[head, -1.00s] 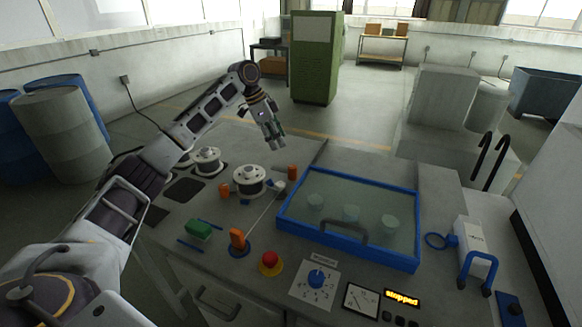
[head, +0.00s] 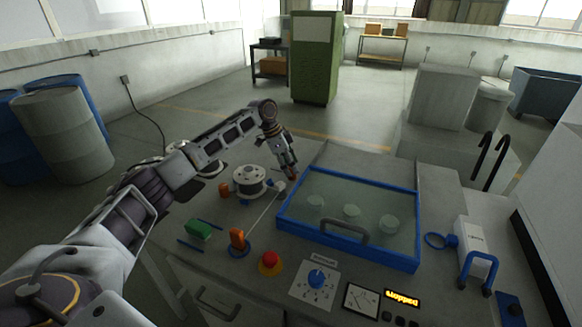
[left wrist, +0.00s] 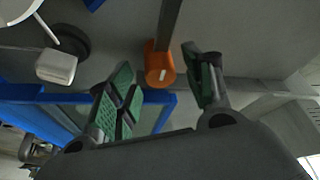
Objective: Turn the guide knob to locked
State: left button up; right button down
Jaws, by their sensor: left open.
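My left gripper (head: 289,170) is over the back left corner of the blue-framed tank, at a small orange knob (head: 293,177) that it partly hides. In the left wrist view the open gripper (left wrist: 160,92) has its green-padded fingers on either side of the orange knob (left wrist: 158,68), which bears a short white mark. Contact with it cannot be told. Other orange knobs stand left of the spool (head: 224,189) and on a blue base in front (head: 237,239). Which one is the guide knob is not readable. My right gripper is not in view.
The blue-framed tank (head: 409,262) with a clear lid is right of the gripper. A white wire spool (head: 250,181) stands to its left. A red stop button (head: 269,262), a blue dial knob (head: 316,277) and a display reading "Stopped" (head: 402,299) are at the front.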

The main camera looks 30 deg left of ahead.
pick_arm(q)
jog(key=shift+w+d+f, duration=0.1)
jog(key=shift+d+f, duration=0.05)
jog(key=shift+f, duration=0.3)
jog(key=shift+c, duration=0.2)
grip_shut()
